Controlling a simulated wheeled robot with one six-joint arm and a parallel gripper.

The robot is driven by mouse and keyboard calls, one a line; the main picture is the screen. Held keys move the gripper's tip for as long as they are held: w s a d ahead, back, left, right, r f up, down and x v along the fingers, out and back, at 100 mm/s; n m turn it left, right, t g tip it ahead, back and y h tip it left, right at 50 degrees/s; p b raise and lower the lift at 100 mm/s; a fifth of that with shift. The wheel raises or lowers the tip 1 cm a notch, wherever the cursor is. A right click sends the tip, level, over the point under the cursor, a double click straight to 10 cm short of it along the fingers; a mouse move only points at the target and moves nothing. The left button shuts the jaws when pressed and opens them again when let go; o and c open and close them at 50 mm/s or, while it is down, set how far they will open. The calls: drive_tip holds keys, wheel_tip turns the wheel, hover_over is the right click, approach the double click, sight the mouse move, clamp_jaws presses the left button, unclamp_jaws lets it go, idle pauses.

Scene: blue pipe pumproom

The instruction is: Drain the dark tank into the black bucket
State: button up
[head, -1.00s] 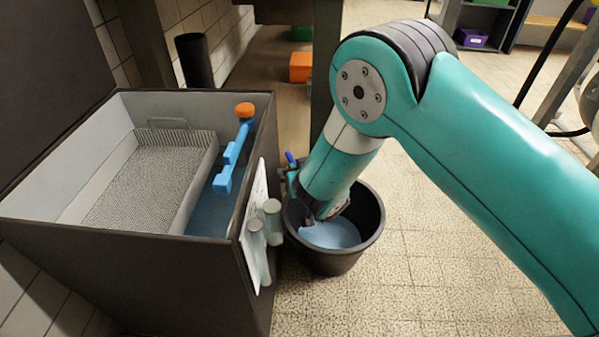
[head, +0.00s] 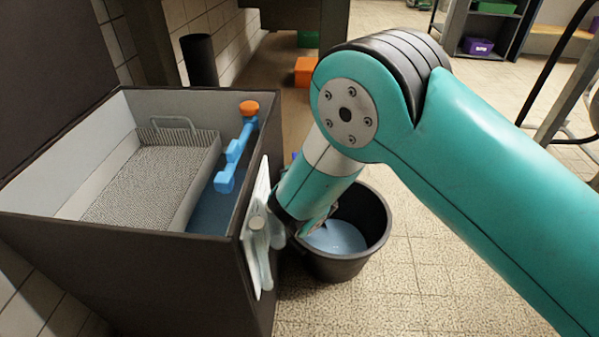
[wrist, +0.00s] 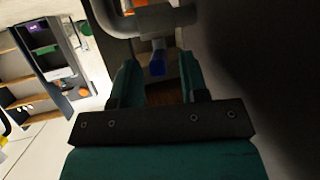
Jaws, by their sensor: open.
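The dark tank (head: 130,265) stands open at the left, with blue liquid (head: 210,212) inside. The black bucket (head: 345,268) stands on the floor against its right side and holds pale blue liquid (head: 338,238). My gripper (head: 306,227) is low between the tank wall and the bucket, partly hidden by my arm. In the wrist view my gripper (wrist: 158,78) is open. A blue handle-like piece (wrist: 157,66) shows between its fingers, below a grey pipe (wrist: 160,20). I cannot tell if the fingers touch it. Only a speck of blue shows in the head view.
A mesh basket (head: 150,180) and a blue fitting with an orange knob (head: 249,107) are inside the tank. A white panel (head: 256,225) with pale cylinders hangs on its right side. A black cylinder (head: 198,60) stands behind. Floor to the right is free.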

wheel_tip(320, 180, up, 20)
drive_tip(key=p, duration=0.9)
